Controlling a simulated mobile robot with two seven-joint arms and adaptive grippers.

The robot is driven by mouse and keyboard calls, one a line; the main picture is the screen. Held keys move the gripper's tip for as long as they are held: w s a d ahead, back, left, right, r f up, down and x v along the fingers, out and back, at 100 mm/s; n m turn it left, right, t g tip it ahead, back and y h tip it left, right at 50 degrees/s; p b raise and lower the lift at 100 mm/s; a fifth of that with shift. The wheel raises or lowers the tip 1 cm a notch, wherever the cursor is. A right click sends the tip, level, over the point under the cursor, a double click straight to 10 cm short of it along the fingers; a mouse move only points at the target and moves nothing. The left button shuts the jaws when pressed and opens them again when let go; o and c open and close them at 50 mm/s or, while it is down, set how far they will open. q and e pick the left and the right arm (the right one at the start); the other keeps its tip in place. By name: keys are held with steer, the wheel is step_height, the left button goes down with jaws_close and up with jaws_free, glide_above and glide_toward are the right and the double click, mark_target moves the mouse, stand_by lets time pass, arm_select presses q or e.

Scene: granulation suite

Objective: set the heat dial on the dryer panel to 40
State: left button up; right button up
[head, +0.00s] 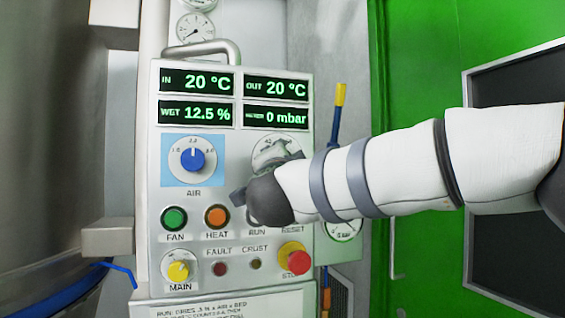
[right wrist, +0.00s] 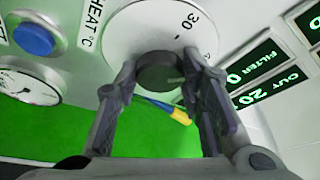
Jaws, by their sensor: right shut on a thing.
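The dryer panel (head: 200,280) faces me in the head view. Its heat dial (head: 268,143) is at the right, mostly hidden behind my right gripper (head: 266,172); a "40" seems to show at its upper edge. In the right wrist view, the round white dial plate (right wrist: 145,30) shows "30", with the label "HEAT °C" beside it. The dark knob (right wrist: 160,75) sits between the two fingers of my right gripper (right wrist: 160,64), which is shut on it. The knob's pointer is not clear, so I cannot read the setting. My left gripper is not in view.
The blue air dial (head: 191,160) is left of the heat dial. Below are the green fan button (head: 174,219), orange heat button (head: 216,217) and red stop button (head: 293,258). The displays (head: 196,83) read 20 °C in. A yellow-tipped lever (head: 340,95) stands right of the panel.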

steer(key=shift+m+h, duration=0.3)
steer(key=shift+m, duration=0.7)
steer(key=shift+g, duration=0.3)
steer(key=o, duration=1.1)
steer(key=shift+o, duration=0.2)
steer(key=s+f, duration=0.1)
steer(key=s, duration=1.1)
steer(key=shift+a+f, duration=0.3)
steer(key=shift+a, duration=0.05)
